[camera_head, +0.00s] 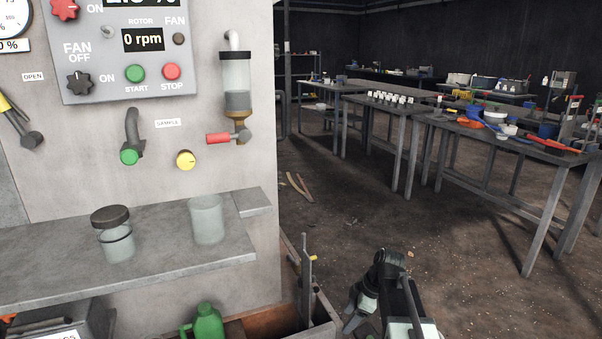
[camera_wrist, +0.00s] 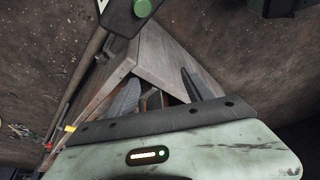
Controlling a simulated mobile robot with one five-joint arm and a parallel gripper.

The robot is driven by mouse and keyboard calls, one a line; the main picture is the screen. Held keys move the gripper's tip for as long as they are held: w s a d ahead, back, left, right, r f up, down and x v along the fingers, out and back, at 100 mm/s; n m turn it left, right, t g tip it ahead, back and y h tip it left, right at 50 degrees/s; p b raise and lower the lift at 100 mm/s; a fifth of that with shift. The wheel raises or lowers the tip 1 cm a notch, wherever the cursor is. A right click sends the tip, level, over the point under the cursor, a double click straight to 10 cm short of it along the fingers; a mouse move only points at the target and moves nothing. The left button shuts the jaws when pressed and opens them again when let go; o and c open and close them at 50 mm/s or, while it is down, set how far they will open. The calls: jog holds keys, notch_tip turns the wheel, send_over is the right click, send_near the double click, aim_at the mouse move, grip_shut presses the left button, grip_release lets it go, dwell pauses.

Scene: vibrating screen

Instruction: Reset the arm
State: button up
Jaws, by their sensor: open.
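My arm (camera_head: 405,305) shows at the bottom right of the head view, low over the floor and to the right of the machine. My gripper (camera_wrist: 158,92) shows in the wrist view with its two dark fingers spread apart and nothing between them. It points down toward a grey-walled wooden crate (camera_wrist: 165,58), which lies behind the fingers. I cannot tell how far the fingertips are from the crate.
A shelf (camera_head: 180,262) on the machine holds a lidded jar (camera_head: 116,245) and an open jar (camera_head: 206,220). A green jug (camera_head: 206,322) stands below. The crate's edge (camera_head: 322,310) is close left of my arm. Workbenches (camera_head: 500,150) stand right; floor between is mostly clear.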

jog(key=s+d+f+m+h+b, duration=0.1)
jog(key=s+f+m+h+b, duration=0.1)
jog(key=s+f+m, duration=0.35)
jog(key=s+d+f+m+h+b, duration=0.25)
jog(key=s+m, duration=0.35)
jog(key=m, duration=0.4)
notch_tip(320, 180, up, 39)
jog(key=a+p, duration=0.1)
jog(key=p, duration=3.7)
jog(key=shift+w+a+g, duration=0.2)
jog(key=shift+w+g, duration=0.05)
jog(key=shift+g, duration=0.15)
jog(key=shift+f, duration=0.2)
